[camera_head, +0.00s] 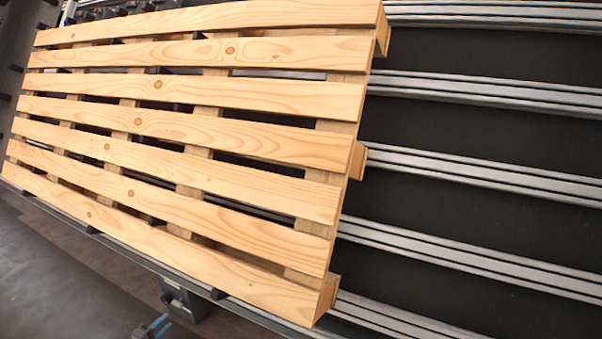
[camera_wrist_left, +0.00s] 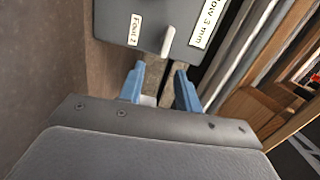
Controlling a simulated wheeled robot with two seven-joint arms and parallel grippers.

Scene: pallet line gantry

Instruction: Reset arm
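My left gripper (camera_head: 152,328) shows at the bottom edge of the head view, with its blue fingers below the dark box. In the left wrist view the two blue fingers (camera_wrist_left: 160,88) stand apart, with nothing held between them. A grey box (camera_wrist_left: 150,18) with white labels is just ahead of the fingertips. A short white lever (camera_wrist_left: 167,41) sticks out from the box, beyond the fingertips and apart from them. The same box shows in the head view (camera_head: 187,303) under the line's front edge. My right gripper is in neither view.
A large slatted wooden pallet (camera_head: 200,125) lies over the line, covering its left part. Several metal rails (camera_head: 480,170) run across the dark bed to the right, which is clear. Dark floor (camera_head: 60,280) is open at the lower left.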

